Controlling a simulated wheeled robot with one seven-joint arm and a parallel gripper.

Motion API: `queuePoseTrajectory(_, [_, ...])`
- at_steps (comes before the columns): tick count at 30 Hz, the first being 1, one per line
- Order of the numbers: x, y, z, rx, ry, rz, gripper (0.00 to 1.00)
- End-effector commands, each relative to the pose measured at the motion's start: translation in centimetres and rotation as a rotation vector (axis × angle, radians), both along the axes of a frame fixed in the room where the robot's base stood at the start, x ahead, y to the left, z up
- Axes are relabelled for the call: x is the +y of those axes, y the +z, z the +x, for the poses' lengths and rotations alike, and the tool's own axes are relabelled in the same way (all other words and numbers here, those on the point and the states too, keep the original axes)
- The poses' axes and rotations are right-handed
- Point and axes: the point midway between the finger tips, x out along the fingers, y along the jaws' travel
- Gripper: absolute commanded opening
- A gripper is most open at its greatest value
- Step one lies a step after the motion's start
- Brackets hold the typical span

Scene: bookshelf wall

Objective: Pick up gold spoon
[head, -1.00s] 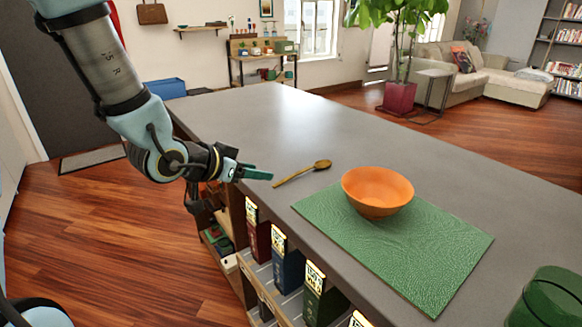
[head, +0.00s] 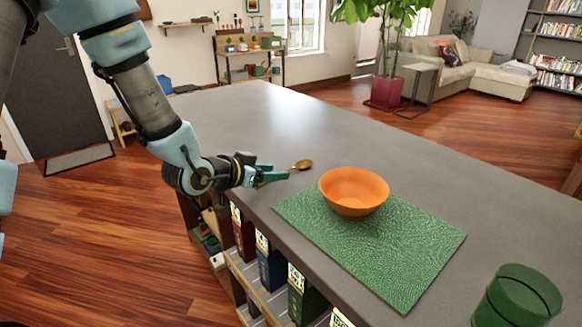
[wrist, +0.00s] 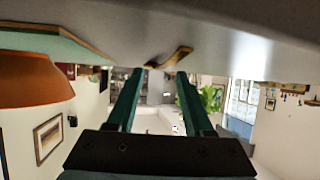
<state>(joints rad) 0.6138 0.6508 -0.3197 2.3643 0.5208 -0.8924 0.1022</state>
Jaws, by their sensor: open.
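The gold spoon (head: 301,165) lies on the grey counter (head: 270,115), left of the orange bowl (head: 353,192). Its bowl end shows; its handle is mostly hidden behind my fingers. My gripper (head: 275,173) is low over the counter's near edge, with its green fingers apart and pointing at the spoon. In the wrist view, which is upside down, the spoon (wrist: 172,58) shows just beyond and between the open fingertips (wrist: 160,72). Nothing is held. I cannot tell whether the fingers touch the spoon.
The orange bowl stands on a green textured mat (head: 405,262); it also shows in the wrist view (wrist: 30,82). A green cup (head: 517,298) stands at the bottom right. The far counter is clear.

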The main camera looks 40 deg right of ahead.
Motion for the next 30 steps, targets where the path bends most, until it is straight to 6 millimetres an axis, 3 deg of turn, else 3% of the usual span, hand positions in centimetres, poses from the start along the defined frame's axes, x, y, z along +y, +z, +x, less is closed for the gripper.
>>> queuePoseTrajectory(6, [-2.0,-0.9,0.3,0.001,0.000,0.000,0.52])
queuePoseTrajectory(14, [-2.2,-1.1,0.4,0.000,0.001,0.000,0.52])
queuePoseTrajectory(28, [-2.2,-1.1,0.4,0.000,0.001,0.000,0.00])
queuePoseTrajectory(30, [-2.2,-1.1,0.4,0.000,0.001,0.000,0.00])
